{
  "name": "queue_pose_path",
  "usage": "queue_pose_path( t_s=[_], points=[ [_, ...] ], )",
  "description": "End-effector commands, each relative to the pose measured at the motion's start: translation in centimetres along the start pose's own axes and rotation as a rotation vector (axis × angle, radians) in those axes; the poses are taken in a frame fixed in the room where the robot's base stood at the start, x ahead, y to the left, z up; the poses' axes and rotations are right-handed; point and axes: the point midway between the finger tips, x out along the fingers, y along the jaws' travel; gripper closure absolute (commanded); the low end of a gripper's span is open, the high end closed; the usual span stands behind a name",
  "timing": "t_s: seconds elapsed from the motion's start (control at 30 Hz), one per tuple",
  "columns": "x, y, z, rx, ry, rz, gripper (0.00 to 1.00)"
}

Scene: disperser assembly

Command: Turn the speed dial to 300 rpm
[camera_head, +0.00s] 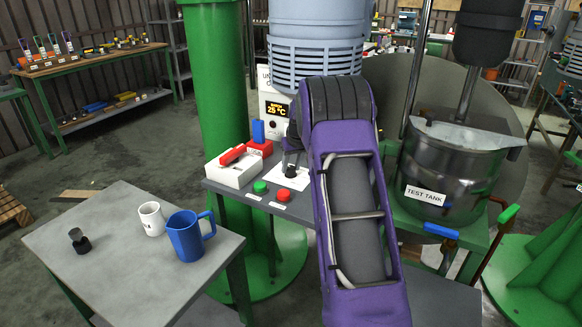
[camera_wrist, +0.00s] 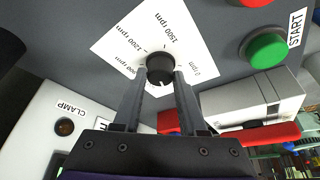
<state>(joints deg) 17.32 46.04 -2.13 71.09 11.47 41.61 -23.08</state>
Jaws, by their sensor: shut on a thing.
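The black speed dial (camera_wrist: 160,66) stands in the middle of a white scale plate (camera_wrist: 132,32) in the wrist view. Markings for 0, 1200 and 1500 rpm are readable; other marks are blurred or covered. My gripper (camera_wrist: 162,80) has one finger on each side of the dial and is shut on it. The dial's exact setting cannot be read. In the head view the dial (camera_head: 291,172) sits on the grey panel, with my gripper (camera_head: 291,162) over it from above and my purple arm beside it.
A green button (camera_head: 260,187) and a red button (camera_head: 284,196) lie close by the dial. A white box with a red lever (camera_head: 232,155) and a blue lever (camera_head: 258,131) stand behind. The test tank (camera_head: 450,175) is at right. A side table holds a blue jug (camera_head: 187,238) and white mug (camera_head: 151,218).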

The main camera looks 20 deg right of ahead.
Motion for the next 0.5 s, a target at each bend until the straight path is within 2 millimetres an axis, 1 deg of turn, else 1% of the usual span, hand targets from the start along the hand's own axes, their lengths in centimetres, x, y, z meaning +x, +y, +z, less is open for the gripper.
queue_pose_path(
  t_s=[0.2,0.5],
  points=[
    [0.07,0.10,0.03,-0.093,-0.001,-0.039,1.00],
    [0.10,0.05,0.08,-0.144,-0.003,-0.061,1.00]
  ],
)
